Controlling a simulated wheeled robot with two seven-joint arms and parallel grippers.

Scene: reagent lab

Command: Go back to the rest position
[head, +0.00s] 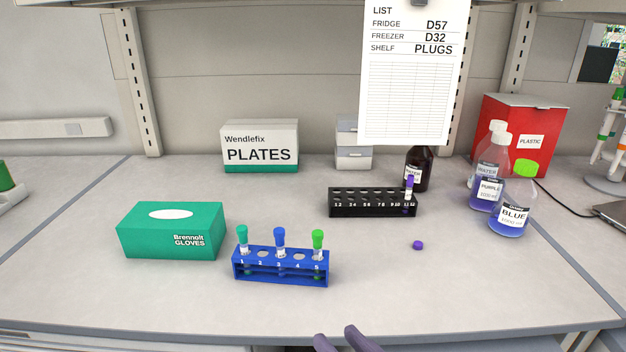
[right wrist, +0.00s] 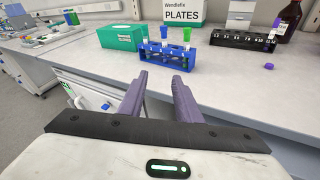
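My right gripper (head: 337,341) shows only as two purple fingertips at the bottom edge of the head view, in front of the bench's front edge. In the right wrist view, my right gripper (right wrist: 161,82) has its two fingers apart with nothing between them. It is clear of the blue rack (head: 281,266), which stands on the bench beyond it. My left gripper is in neither view.
The blue rack holds several capped tubes. A green glove box (head: 170,240) stands left of it. A black rack (head: 372,210) with a purple-capped tube stands behind right. A loose purple cap (head: 417,245) lies on the bench. Bottles, including a blue one (head: 513,212), stand right.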

